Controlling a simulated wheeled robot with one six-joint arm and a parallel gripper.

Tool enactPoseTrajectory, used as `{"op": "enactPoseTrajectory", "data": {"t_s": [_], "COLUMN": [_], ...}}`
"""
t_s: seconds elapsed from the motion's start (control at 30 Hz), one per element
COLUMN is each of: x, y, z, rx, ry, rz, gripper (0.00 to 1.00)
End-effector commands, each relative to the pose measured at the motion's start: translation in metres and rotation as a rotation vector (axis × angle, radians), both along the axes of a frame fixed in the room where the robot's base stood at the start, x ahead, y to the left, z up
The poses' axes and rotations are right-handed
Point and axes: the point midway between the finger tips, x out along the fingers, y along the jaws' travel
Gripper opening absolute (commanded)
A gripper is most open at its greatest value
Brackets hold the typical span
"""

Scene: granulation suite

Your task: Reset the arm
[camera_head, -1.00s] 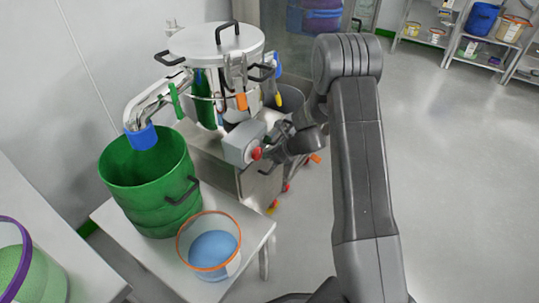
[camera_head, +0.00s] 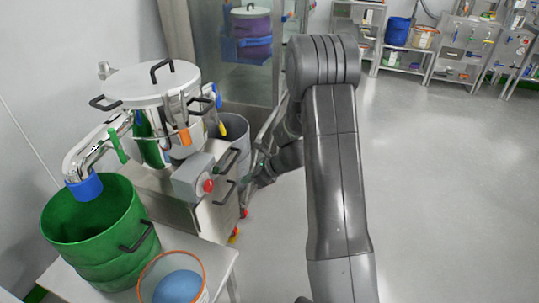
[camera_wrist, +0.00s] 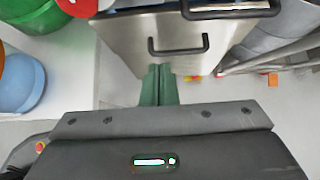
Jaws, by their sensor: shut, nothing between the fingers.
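My gripper (camera_wrist: 160,72) shows in the wrist view as two green fingers closed together, with nothing between them. The fingertips appear just in front of the steel cabinet's black handle (camera_wrist: 178,48); I cannot tell whether they touch the cabinet. In the head view my gripper (camera_head: 247,186) is small and partly dark, beside the right side of the steel cabinet (camera_head: 215,213). My arm rises in the middle of that view and bends down behind its upper joint.
A lidded steel vessel (camera_head: 150,85) stands on the cabinet, with a grey box with a red button (camera_head: 192,178) below. A green bucket (camera_head: 95,235) and an orange-rimmed tub (camera_head: 172,280) are at left. Open floor (camera_head: 440,190) lies to the right; shelves (camera_head: 405,60) stand behind.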

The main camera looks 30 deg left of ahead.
Motion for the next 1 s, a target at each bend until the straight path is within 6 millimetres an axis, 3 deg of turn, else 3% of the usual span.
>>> {"op": "enactPoseTrajectory", "data": {"t_s": [0.47, 0.93, 1.0], "x": [-0.003, -0.018, -0.023], "y": [0.007, 0.069, 0.08], "z": [-0.008, -0.067, -0.066], "rx": [0.0, -0.001, 0.0], "ry": [0.002, 0.002, -0.001], "rz": [0.002, 0.004, 0.003], "gripper": [0.0, 0.0, 0.0]}}
